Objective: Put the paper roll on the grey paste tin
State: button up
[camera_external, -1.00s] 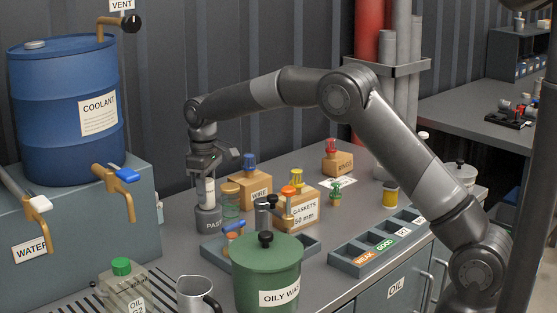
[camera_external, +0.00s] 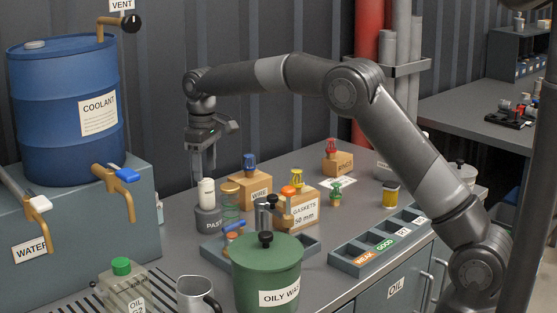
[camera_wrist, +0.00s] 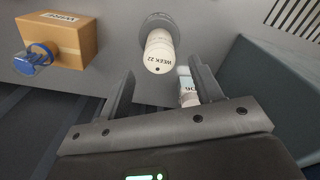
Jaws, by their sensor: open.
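The paper roll (camera_external: 206,191) is a white upright cylinder standing on top of the grey paste tin (camera_external: 208,219) at the back left of the bench. In the wrist view the roll (camera_wrist: 159,52) shows a "WEEK 22" label on its end, with the tin (camera_wrist: 157,20) behind it. My gripper (camera_external: 204,168) is open and empty, pointing down just above the roll. In the wrist view the fingertips (camera_wrist: 163,75) are spread wide and apart from the roll.
The green oily waste bin (camera_external: 266,275) is in front. The blue coolant drum (camera_external: 65,110) stands left. A small white labelled object (camera_wrist: 187,90) shows between the fingers.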

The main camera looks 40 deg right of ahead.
aim_at(206, 182)
notch_tip(206, 182, up, 5)
jog(key=shift+r, duration=0.2)
jog(key=s+d+r+m+t, duration=0.1)
jog(key=s+d+r, duration=0.25)
jog(key=s, duration=0.35)
jog(key=s+d+r+m+t, duration=0.1)
jog(key=s+d+r, duration=0.25)
jog(key=s, duration=0.35)
jog(key=s+d+r+m+t, duration=0.1)
jog(key=s+d+r, duration=0.25)
jog(key=s, duration=0.35)
jog(key=s+d+f+m+t, duration=0.1)
jog(key=s+f, duration=0.3)
jog(key=s, duration=0.7)
jog(key=s+d+f+m+t, duration=0.1)
jog(key=s+f, duration=0.3)
jog(key=s, duration=0.8)
jog(key=shift+s+d+t, duration=0.3)
jog(key=shift+d, duration=0.5)
